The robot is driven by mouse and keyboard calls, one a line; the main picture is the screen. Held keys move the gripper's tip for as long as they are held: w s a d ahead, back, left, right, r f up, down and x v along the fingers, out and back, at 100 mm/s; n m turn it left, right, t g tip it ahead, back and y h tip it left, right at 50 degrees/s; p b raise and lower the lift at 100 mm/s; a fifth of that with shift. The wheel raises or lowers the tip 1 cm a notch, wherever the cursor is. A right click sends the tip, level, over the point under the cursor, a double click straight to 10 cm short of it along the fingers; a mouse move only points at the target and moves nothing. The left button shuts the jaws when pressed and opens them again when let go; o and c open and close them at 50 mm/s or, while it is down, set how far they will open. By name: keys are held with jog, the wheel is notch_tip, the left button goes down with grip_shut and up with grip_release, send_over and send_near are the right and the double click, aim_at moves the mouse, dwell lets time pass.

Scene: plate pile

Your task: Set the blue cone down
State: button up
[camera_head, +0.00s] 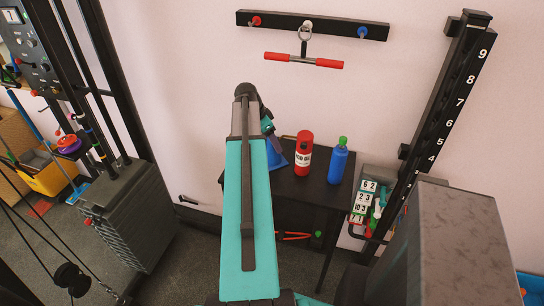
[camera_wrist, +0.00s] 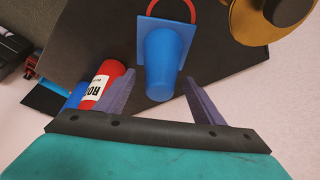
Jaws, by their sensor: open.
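The blue cone (camera_wrist: 168,52) has a square base and stands on the dark table (camera_wrist: 105,45) in the wrist view, its narrow end toward my gripper (camera_wrist: 159,77). My gripper is open, with one purple finger on each side of the cone's narrow end and a visible gap to each.
A red bottle (camera_head: 304,153) and a blue bottle with a green cap (camera_head: 338,160) stand on the table right of the cone. A red loop (camera_wrist: 193,8) and a tan disc with a black centre (camera_wrist: 244,22) lie beyond the cone. A red-handled bar (camera_head: 304,60) hangs on the wall.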

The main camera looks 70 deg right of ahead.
jog(key=shift+c, duration=0.3)
grip_shut()
jog(key=shift+r, duration=0.15)
jog(key=shift+r+p, duration=0.35)
jog(key=shift+r, duration=0.2)
notch_tip(320, 180, up, 3)
jog(key=shift+f+p, duration=0.1)
jog(key=shift+p, duration=0.55)
jog(key=s+a+b, duration=0.1)
jog(key=a+b, duration=0.4)
jog(key=a, duration=1)
jog(key=shift+s+a+r, duration=0.15)
jog(key=shift+a+r, duration=0.1)
jog(key=shift+r, duration=0.05)
